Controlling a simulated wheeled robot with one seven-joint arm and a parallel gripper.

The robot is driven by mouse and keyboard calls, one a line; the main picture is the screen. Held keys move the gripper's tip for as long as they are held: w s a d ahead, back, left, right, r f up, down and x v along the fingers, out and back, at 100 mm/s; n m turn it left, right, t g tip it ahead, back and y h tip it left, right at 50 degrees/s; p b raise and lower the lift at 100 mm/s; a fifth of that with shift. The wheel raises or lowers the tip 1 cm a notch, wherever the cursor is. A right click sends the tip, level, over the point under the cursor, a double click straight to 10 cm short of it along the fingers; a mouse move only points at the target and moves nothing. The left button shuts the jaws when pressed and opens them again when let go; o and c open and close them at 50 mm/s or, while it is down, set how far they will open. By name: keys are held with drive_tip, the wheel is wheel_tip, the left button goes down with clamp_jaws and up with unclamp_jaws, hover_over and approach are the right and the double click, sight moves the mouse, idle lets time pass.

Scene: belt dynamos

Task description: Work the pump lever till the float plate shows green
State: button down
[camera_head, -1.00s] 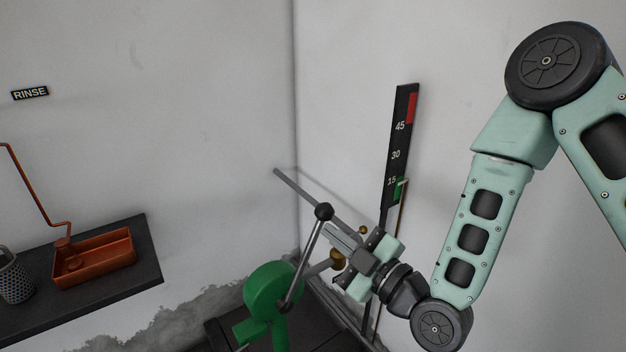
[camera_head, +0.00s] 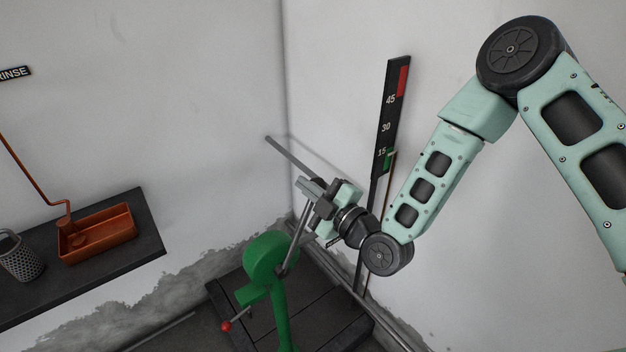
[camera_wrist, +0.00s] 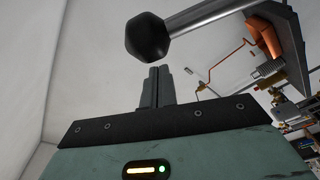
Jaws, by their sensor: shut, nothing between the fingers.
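The green pump (camera_head: 268,258) stands in the corner. Its steel lever (camera_head: 291,252) rises from the pump to my gripper (camera_head: 306,187). In the wrist view the black ball knob (camera_wrist: 147,38) on the lever is just past the fingertips of my gripper (camera_wrist: 158,72). The fingers are shut and empty; I cannot tell whether they touch the knob. My gripper hides the knob in the head view. The dark gauge board (camera_head: 388,120) has marks 15, 30 and 45, red at the top. A green patch (camera_head: 388,160) shows near 15, with a thin upright rod beside it.
A long grey bar (camera_head: 282,152) slants behind my gripper. A red-knobbed rod (camera_head: 227,326) sticks out low by the pump. A dark shelf (camera_head: 150,238) at left holds an orange tray (camera_head: 105,250) and a perforated cup (camera_head: 20,262). Walls close in behind.

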drive_tip(key=shift+w+d+f, duration=0.15)
drive_tip(key=shift+d+f, duration=0.35)
